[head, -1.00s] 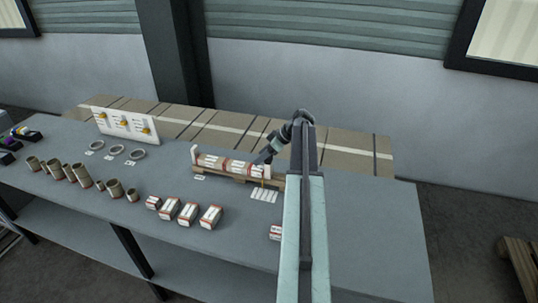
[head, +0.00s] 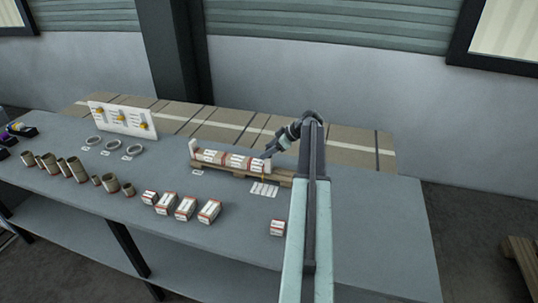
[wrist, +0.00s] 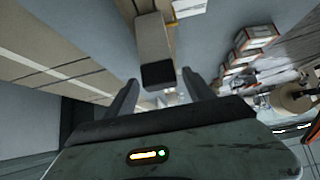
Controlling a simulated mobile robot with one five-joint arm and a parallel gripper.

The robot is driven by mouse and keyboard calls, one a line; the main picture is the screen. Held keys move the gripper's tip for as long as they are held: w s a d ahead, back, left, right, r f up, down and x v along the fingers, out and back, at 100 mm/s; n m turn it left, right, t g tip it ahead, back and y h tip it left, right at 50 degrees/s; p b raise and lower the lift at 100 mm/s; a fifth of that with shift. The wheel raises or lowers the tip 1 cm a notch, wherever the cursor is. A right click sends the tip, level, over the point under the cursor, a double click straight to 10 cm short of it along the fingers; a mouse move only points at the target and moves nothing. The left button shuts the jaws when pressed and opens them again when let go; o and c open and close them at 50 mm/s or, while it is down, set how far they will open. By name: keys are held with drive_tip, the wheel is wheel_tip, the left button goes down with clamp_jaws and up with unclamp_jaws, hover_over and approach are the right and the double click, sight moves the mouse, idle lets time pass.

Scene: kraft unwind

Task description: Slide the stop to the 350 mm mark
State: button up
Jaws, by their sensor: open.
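A long wooden rail (head: 283,178) lies on the bench with a row of white-and-red cartons (head: 230,160) on it. A pale end piece (head: 193,148) stands at its left end. I cannot clearly pick out the stop or read any millimetre marks. My gripper (head: 266,154) is by the right end of the carton row, partly hidden by my arm. In the wrist view my gripper (wrist: 160,95) is open, its two fingers apart. A brown block-like piece (wrist: 153,38) with a dark end face shows beyond and between the fingertips; contact is not visible.
White label cards (head: 264,188) lie in front of the rail. Several small cartons (head: 186,207) and brown tubes (head: 67,168) stand along the bench front. A white board with yellow knobs (head: 122,118) stands at the back left. The bench's right end (head: 385,230) is clear.

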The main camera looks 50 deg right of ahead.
drive_tip(key=shift+r, duration=0.1)
drive_tip(key=shift+c, duration=0.3)
clamp_jaws()
drive_tip(key=shift+s+d, duration=0.2)
drive_tip(key=shift+s, duration=0.15)
drive_tip(key=shift+o, duration=0.3)
unclamp_jaws()
drive_tip(key=p+v, duration=0.5)
drive_tip(key=v, duration=0.2)
drive_tip(key=shift+s+r+p, duration=0.25)
drive_tip(key=shift+s+p, duration=0.05)
drive_tip(key=shift+p, duration=0.05)
drive_tip(key=shift+d, duration=0.15)
